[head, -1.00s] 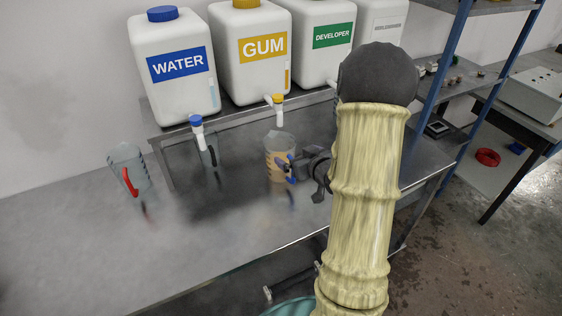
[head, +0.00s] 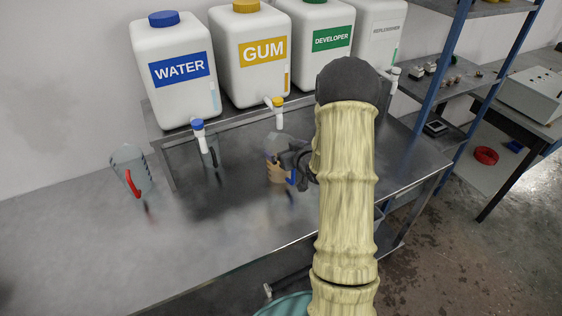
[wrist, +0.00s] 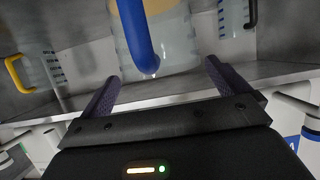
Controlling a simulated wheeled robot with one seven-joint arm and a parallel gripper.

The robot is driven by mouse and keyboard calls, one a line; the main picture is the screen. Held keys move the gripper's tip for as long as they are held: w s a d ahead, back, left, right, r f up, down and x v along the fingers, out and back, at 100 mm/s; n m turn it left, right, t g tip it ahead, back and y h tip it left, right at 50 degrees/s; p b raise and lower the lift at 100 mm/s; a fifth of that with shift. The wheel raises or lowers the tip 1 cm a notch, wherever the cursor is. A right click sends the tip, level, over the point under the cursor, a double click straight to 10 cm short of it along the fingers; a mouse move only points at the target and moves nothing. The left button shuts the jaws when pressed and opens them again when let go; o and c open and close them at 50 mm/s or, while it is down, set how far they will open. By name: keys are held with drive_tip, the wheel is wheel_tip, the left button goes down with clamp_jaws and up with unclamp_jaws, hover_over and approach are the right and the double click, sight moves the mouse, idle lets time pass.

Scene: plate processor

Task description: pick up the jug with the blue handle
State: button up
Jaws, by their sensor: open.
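The jug with the blue handle (head: 274,171) stands on the metal counter below the gum tap, with tan liquid in it. Its blue handle (head: 291,178) faces my gripper. My gripper (head: 294,160) is at the jug's right side and hides part of it. In the wrist view, the fingers of my gripper (wrist: 162,72) are open. The blue handle (wrist: 139,35) reaches into the gap between them, nearer the left finger, with the clear jug body (wrist: 178,45) behind it. I cannot tell whether a finger touches it.
A red-handled jug (head: 130,172) stands at the left, and a black-handled jug (head: 209,157) under the water tap. A yellow-handled jug (wrist: 27,73) shows in the wrist view. Large white containers (head: 177,95) line the raised shelf. The counter's front left (head: 90,250) is clear.

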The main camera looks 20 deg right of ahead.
drive_tip(key=shift+w+f, duration=0.2)
drive_tip(key=shift+w, duration=0.3)
drive_tip(key=shift+c, duration=0.2)
